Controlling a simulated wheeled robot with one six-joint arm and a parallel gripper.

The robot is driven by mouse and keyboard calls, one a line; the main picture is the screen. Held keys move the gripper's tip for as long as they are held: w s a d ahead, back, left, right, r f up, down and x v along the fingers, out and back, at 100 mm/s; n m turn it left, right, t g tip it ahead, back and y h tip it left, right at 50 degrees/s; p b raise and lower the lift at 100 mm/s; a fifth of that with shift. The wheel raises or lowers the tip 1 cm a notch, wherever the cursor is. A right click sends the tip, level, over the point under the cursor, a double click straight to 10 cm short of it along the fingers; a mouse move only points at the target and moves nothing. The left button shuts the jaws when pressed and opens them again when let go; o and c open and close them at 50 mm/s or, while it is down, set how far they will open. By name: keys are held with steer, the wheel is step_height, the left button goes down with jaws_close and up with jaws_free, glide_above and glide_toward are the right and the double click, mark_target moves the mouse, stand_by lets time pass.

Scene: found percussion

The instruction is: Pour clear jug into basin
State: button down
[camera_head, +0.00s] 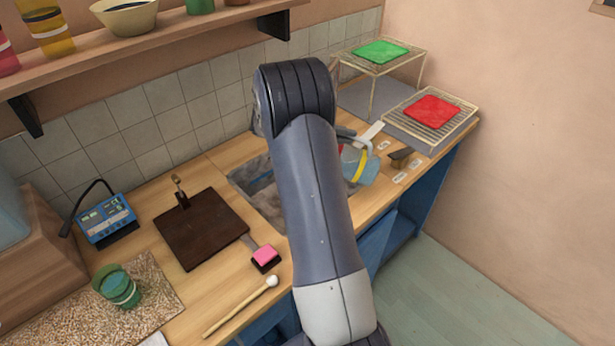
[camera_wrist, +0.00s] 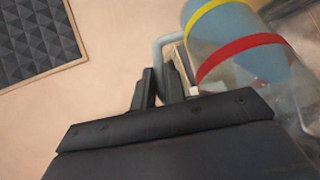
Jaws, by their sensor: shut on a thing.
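The clear jug (camera_head: 367,171) has a yellow band and a red band and holds bluish liquid. In the head view it is just right of my arm, over the right side of the counter, and its bands run steeply, so it looks tilted. In the wrist view the jug (camera_wrist: 240,45) is at upper right with its pale handle (camera_wrist: 160,48) between my fingers. My gripper (camera_wrist: 166,84) is shut on that handle. The grey basin (camera_head: 265,203) is sunk in the counter, mostly hidden behind my arm. I cannot see liquid leaving the jug.
A dark board (camera_head: 202,228), a pink-topped block (camera_head: 265,257), a mallet (camera_head: 240,306) and a green cup (camera_head: 118,288) are on the left. Wire racks with a green pad (camera_head: 381,51) and a red pad (camera_head: 432,111) stand at right. A shelf (camera_head: 140,45) overhangs the back.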

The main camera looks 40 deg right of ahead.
steer(key=shift+w+a+f+g+h+b, duration=0.3)
steer(key=shift+w+a+f+h+b, duration=0.1)
steer(key=shift+w+a+f+b, duration=0.35)
stand_by(0.6)
